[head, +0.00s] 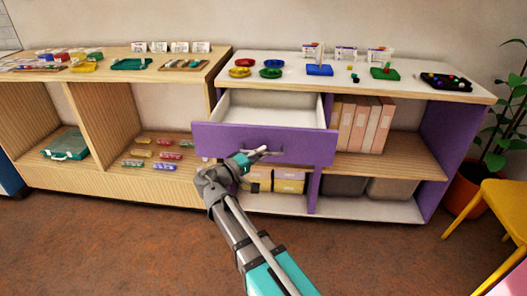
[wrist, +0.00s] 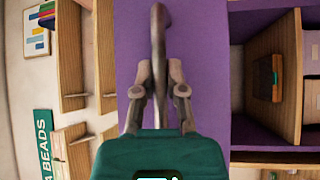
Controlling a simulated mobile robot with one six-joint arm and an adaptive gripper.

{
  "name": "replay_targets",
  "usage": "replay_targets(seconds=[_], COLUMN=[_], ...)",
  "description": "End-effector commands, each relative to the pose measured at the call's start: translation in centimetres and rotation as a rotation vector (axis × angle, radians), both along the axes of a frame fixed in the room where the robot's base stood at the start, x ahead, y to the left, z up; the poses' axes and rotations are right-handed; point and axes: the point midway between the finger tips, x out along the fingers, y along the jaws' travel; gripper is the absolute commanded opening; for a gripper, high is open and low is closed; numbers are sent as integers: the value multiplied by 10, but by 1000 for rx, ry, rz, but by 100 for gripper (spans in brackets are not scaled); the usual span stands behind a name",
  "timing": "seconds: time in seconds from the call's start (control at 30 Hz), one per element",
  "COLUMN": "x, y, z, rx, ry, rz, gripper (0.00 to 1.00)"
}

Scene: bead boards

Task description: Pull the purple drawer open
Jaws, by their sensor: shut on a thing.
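The purple drawer (head: 225,138) sticks out of the right-hand shelf unit, and its white inside shows empty in the head view. Its purple front also fills the middle of the wrist view (wrist: 205,50). A grey bar handle (wrist: 159,25) is fixed to the front. My gripper (head: 258,153) is at the middle of the drawer front in the head view. In the wrist view my gripper (wrist: 160,68) is shut on the handle, one finger on each side of the bar. The gripper hides part of the handle in the head view.
The white top (head: 222,60) above holds colored dishes, boards and cards. Pink binders (head: 360,125) and storage boxes (head: 390,188) fill the shelves beside and below. A yellow chair (head: 500,210) and a potted plant (head: 465,190) stand at right. Brown floor in front is free.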

Motion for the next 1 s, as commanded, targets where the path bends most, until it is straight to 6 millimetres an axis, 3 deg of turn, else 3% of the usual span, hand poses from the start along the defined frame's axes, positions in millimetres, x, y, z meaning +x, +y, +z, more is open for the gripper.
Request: replay_targets(seconds=[0.17,0.2,0.4,1.0], x=[2,2,2,2], y=[0,0,-1,-2], z=[0,0,0,0], rx=[1,1,1,0], ry=[1,1,1,0], rz=[2,2,0,-2], gripper=[0,18,51,51])
